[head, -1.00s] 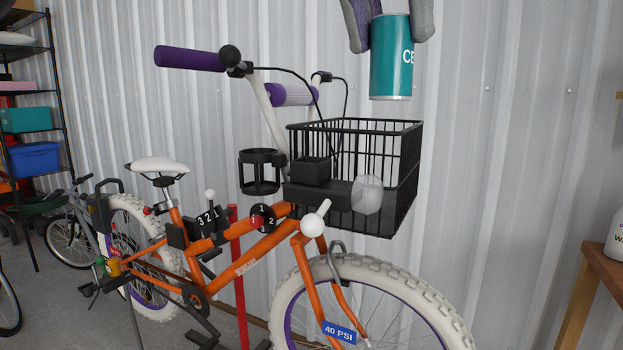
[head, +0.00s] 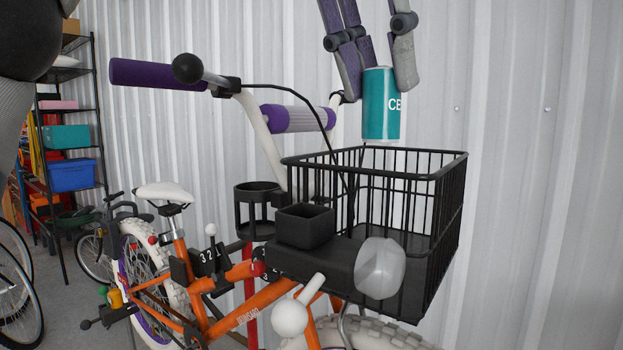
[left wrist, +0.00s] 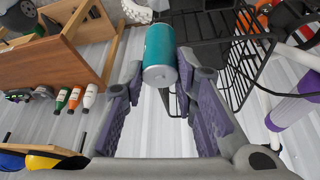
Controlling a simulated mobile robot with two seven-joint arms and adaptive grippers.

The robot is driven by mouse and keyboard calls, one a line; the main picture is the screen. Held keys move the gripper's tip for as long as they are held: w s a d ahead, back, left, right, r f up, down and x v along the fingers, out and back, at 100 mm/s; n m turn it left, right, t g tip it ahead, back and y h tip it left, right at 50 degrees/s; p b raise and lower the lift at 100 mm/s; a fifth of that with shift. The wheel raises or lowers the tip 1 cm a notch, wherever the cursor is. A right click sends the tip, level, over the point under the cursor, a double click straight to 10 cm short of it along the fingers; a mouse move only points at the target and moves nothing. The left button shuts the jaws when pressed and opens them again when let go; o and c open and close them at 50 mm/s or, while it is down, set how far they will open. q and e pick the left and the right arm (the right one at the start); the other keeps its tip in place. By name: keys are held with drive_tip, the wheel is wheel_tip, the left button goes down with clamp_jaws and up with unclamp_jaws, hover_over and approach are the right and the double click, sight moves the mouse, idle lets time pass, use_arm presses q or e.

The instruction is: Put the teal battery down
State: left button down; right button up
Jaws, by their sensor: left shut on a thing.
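The teal battery (head: 377,112) is a can-shaped cylinder with white letters, held upright by my left gripper (head: 380,88). The gripper comes down from the top of the head view, its purple-grey fingers closed on either side of the battery. In the head view the battery's lower end appears just above the rear rim of the black wire basket (head: 415,262) on the bicycle's handlebar. In the left wrist view the battery (left wrist: 160,48) sits between the fingertips, with the basket's wires (left wrist: 236,45) beside it. My right gripper is not in view.
The orange bicycle (head: 262,303) stands before a corrugated metal wall. A small open black box (head: 306,226), a clear headlight (head: 380,268) and a round black holder (head: 256,210) are near the basket. The basket looks empty. A wooden bench (left wrist: 55,62) shows in the left wrist view.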

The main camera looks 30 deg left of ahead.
use_arm(q)
drive_tip(key=a+f, duration=0.2)
drive_tip(key=f, duration=0.1)
drive_tip(key=a+f, duration=0.3)
drive_tip(key=f, duration=0.1)
drive_tip(key=w+a+f, duration=0.1)
drive_tip(key=a+f, duration=0.2)
drive_tip(key=shift+a+f, duration=0.2)
drive_tip(key=shift+f, duration=0.05)
drive_tip(key=c, duration=1.3)
unclamp_jaws()
drive_tip(key=shift+f, duration=0.15)
